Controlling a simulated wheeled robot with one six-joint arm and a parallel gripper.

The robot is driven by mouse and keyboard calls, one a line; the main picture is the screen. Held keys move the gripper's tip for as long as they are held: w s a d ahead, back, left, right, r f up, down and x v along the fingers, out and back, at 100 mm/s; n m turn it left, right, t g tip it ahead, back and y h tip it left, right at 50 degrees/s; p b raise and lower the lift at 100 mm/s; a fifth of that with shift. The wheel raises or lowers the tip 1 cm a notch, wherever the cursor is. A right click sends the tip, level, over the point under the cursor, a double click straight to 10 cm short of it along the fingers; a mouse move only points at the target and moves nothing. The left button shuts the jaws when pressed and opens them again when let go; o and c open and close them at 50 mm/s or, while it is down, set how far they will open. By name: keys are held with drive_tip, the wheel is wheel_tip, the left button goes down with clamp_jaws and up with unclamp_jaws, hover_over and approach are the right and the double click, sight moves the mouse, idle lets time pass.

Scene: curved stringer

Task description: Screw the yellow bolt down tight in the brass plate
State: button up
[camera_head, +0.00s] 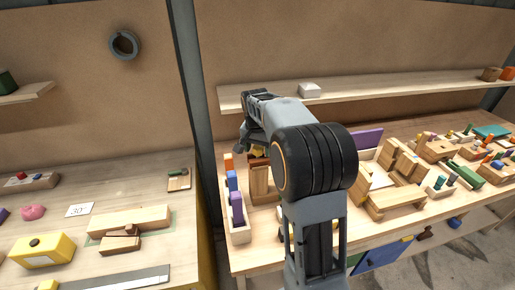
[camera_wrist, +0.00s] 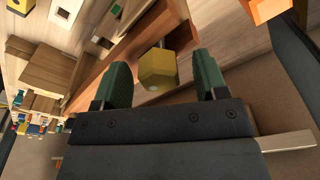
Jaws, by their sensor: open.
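The yellow bolt (camera_wrist: 157,72) has a six-sided head and a thin shank. In the wrist view it sits between the two green fingers of my gripper (camera_wrist: 163,66), with a gap on each side. The fingers are open and not touching it. The shank runs to a reddish-brown wooden piece (camera_wrist: 118,40). I cannot make out the brass plate or how deep the bolt sits. In the head view a bit of yellow shows by the wooden blocks (camera_head: 259,176), and my arm hides much of that spot.
A tray (camera_head: 237,233) with orange, blue and purple blocks stands just left of the work spot. A shelf (camera_head: 400,92) runs along the back wall. Wooden frames and several small parts crowd the bench to the right. A purple panel (camera_head: 367,138) stands behind my arm.

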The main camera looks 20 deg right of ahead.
drive_tip(key=c, duration=1.1)
drive_tip(key=m, duration=0.6)
drive_tip(key=shift+f+m+g+p, duration=0.2)
drive_tip(key=shift+m+g+p, duration=0.2)
drive_tip(key=shift+f+m, duration=0.15)
drive_tip(key=shift+m, duration=0.55)
drive_tip(key=shift+m, duration=0.9)
drive_tip(key=m, duration=0.2)
drive_tip(key=m+p, duration=0.1)
drive_tip(key=m, duration=0.1)
drive_tip(key=shift+s+f+g, duration=0.1)
drive_tip(key=shift+f+g, duration=0.1)
drive_tip(key=shift+g, duration=0.2)
drive_tip(key=shift+f+m, duration=0.1)
drive_tip(key=shift+m, duration=1)
